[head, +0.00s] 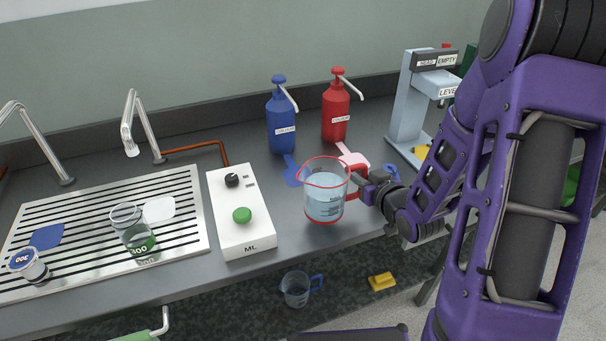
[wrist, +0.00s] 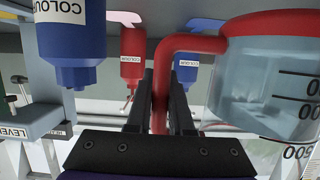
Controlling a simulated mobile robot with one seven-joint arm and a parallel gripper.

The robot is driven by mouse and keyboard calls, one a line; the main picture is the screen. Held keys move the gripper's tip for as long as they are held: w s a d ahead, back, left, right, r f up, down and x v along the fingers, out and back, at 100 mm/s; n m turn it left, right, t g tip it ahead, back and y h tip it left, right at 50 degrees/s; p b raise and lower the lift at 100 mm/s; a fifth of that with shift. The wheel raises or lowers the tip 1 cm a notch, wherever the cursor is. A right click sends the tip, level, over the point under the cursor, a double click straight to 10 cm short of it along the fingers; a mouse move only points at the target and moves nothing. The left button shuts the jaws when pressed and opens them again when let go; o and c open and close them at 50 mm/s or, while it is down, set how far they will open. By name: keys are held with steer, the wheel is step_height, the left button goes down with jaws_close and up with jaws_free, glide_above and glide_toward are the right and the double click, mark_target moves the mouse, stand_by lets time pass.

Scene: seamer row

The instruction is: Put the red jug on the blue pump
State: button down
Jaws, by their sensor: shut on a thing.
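The red jug (head: 325,196) is a clear measuring jug with a red rim and handle, holding pale liquid. My gripper (head: 366,191) is shut on its handle from the right. The jug is upright near the bench's front edge; I cannot tell whether it touches the bench. In the wrist view my gripper (wrist: 160,90) has the red handle between its fingers, and the jug (wrist: 265,80) fills the right side. The blue pump (head: 282,122) is a blue bottle with a spout, standing behind and left of the jug, with a blue patch (head: 292,174) in front of it.
A red pump (head: 336,112) stands right of the blue one, a grey lever stand (head: 405,105) further right. A white box (head: 240,215) with a green button is left of the jug. A glass beaker (head: 130,228) stands on the drain grate (head: 80,225). A blue-handled jug (head: 296,290) is below the bench.

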steer(key=shift+w+r+x, duration=0.1)
steer(key=shift+r+x, duration=0.25)
steer(key=shift+x, duration=2.65)
steer(key=shift+w+r+x, duration=0.1)
steer(key=shift+r+x, duration=0.25)
steer(key=shift+x, duration=2.65)
steer(key=shift+w+r+x, duration=0.1)
steer(key=shift+r+x, duration=0.2)
steer(key=shift+x, duration=2.7)
steer(key=shift+f+b, duration=0.2)
steer(key=shift+b, duration=0.1)
steer(key=c, duration=0.8)
jaws_free()
steer(key=shift+r+p, duration=0.2)
steer(key=shift+p, duration=0.1)
steer(key=v, duration=1.2)
steer(key=shift+f, duration=0.1)
